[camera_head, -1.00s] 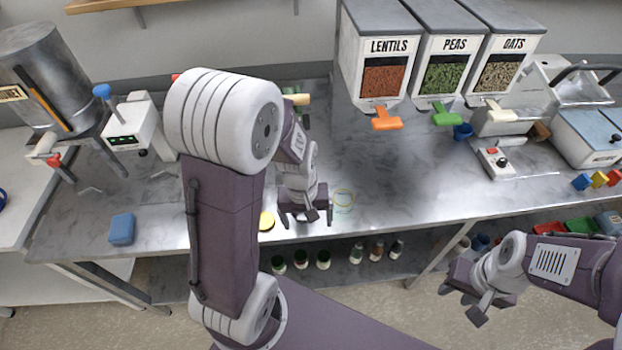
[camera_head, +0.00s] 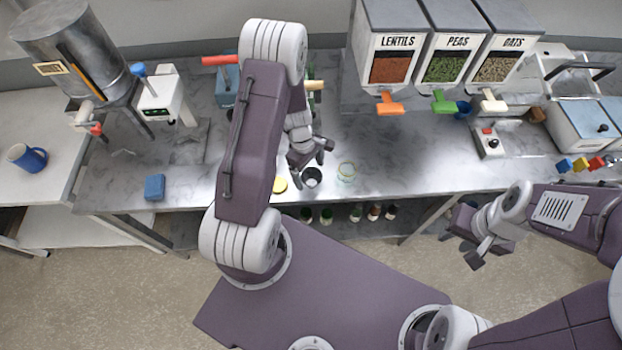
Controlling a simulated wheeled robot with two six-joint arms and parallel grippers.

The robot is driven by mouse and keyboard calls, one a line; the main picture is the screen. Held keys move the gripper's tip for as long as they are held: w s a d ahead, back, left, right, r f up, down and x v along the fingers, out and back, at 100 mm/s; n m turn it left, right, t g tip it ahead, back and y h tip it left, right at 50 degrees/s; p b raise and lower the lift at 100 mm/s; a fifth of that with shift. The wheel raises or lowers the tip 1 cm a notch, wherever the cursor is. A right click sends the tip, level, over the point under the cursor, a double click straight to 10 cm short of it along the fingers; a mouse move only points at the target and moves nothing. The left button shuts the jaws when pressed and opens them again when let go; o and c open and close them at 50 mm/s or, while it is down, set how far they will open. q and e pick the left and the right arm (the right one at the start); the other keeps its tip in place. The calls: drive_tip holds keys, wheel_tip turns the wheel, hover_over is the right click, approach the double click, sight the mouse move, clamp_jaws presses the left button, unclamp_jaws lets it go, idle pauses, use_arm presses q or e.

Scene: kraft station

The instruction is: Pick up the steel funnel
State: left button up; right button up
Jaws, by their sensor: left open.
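A small round steel piece with a dark opening (camera_head: 312,178), which looks like the steel funnel, stands near the front edge of the steel counter (camera_head: 400,165). My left gripper (camera_head: 309,163) is open and empty, just behind and above it in the picture. I cannot tell whether they touch. My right gripper (camera_head: 463,247) is open and empty, out in front of the counter and low on the right.
Behind are the lentils, peas and oats bins (camera_head: 398,60). A blue block (camera_head: 154,187) sits at the left; the middle right counter is clear.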

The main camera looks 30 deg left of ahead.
sight(312, 176)
use_arm(q)
drive_tip(key=f, duration=0.3)
drive_tip(key=shift+s+d, duration=0.1)
drive_tip(key=shift+d, duration=0.3)
drive_tip(key=shift+w+f, duration=0.2)
drive_tip(key=shift+s+r, duration=0.1)
drive_tip(key=shift+s, duration=0.05)
drive_tip(key=c, duration=1.4)
drive_tip(key=shift+c, duration=0.5)
